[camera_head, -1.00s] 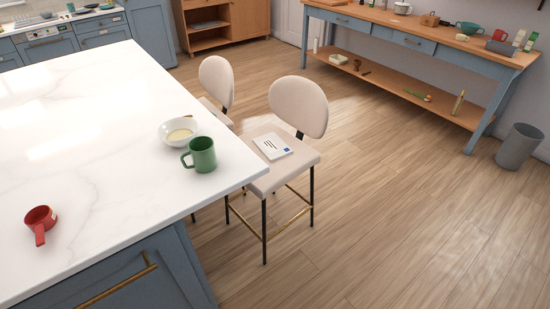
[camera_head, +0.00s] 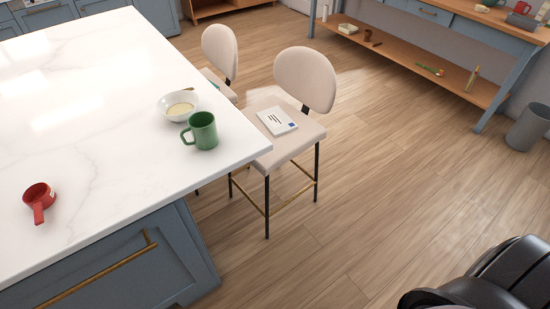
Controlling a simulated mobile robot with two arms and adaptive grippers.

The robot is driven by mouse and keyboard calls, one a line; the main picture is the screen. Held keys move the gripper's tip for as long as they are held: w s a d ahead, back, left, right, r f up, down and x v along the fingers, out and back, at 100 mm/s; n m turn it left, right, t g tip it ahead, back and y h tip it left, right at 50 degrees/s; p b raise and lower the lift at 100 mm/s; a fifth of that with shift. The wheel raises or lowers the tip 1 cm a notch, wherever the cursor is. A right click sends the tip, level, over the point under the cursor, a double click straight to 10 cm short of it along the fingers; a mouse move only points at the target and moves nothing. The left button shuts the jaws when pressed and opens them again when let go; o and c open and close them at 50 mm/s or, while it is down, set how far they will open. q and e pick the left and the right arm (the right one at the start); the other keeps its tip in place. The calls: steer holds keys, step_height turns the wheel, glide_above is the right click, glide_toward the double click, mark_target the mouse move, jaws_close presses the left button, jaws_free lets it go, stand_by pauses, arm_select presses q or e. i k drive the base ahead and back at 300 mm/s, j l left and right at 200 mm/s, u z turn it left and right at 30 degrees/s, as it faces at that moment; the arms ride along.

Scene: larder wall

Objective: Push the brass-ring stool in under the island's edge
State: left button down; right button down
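The near stool (camera_head: 303,136) has a cream seat and rounded back, black legs and a brass footrest ring (camera_head: 291,198). It stands at the right side of the white-topped island (camera_head: 105,120), its seat partly beside and partly behind the island's corner. A white booklet or envelope (camera_head: 277,121) lies on its seat. A second cream stool (camera_head: 220,52) stands behind it, mostly hidden by the island; its ring cannot be seen. A black part of my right arm shows at the lower right, with no fingertips visible. My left gripper is out of view.
A blue workbench (camera_head: 440,60) and a grey bin (camera_head: 528,128) stand at the right. The wooden floor between is clear.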

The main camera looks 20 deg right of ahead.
mark_target(305, 74)
steer(key=i+l+u, duration=0.2)
steer(key=l, duration=0.25)
steer(key=i+l+u, duration=0.25)
steer(key=l, duration=0.2)
steer(key=l+u, duration=0.2)
steer(key=l, duration=0.25)
steer(key=i+l+u, duration=0.2)
steer(key=l, duration=0.3)
steer(key=k, duration=0.1)
